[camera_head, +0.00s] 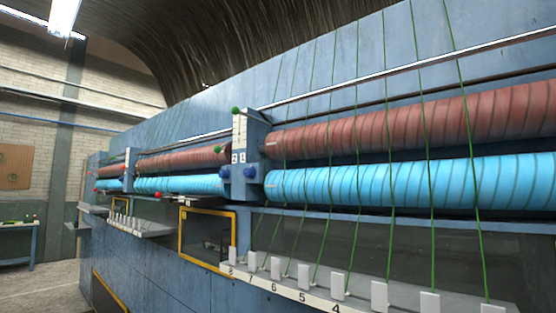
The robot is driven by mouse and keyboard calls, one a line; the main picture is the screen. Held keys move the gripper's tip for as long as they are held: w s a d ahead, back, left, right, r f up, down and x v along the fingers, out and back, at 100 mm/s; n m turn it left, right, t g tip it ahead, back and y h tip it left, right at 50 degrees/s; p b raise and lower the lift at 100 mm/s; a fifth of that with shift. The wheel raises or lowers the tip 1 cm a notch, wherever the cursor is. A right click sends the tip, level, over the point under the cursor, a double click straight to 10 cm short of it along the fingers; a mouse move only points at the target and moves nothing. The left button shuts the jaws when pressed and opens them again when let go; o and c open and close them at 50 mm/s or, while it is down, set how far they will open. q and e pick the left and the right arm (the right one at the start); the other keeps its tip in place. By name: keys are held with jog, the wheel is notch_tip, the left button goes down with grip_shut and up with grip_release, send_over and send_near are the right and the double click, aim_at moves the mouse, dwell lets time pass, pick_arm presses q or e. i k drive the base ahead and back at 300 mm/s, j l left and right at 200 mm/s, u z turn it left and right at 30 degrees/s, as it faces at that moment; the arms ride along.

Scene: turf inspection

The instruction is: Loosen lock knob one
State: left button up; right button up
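Two dark blue knobs stick out of the blue bracket between the roller sections, in the middle of the head view. The right blue knob (250,172) sits below a small label that seems to read 1. The left blue knob (224,172) sits nearer a label that seems to read 2. I cannot tell from the picture whether either knob is tight or loose. A pale upright scale plate (239,135) stands above them, with a green knob (236,110) at its top. Neither of my grippers is in view.
Red rollers (420,118) lie above light blue rollers (400,185), with green yarns running down across them. A ledge with numbered white blocks (338,286) juts out below. A yellow-framed opening (182,232) is left of it. Open floor (45,285) shows at lower left.

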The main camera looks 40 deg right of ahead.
aim_at(249, 173)
jog(key=z, duration=1)
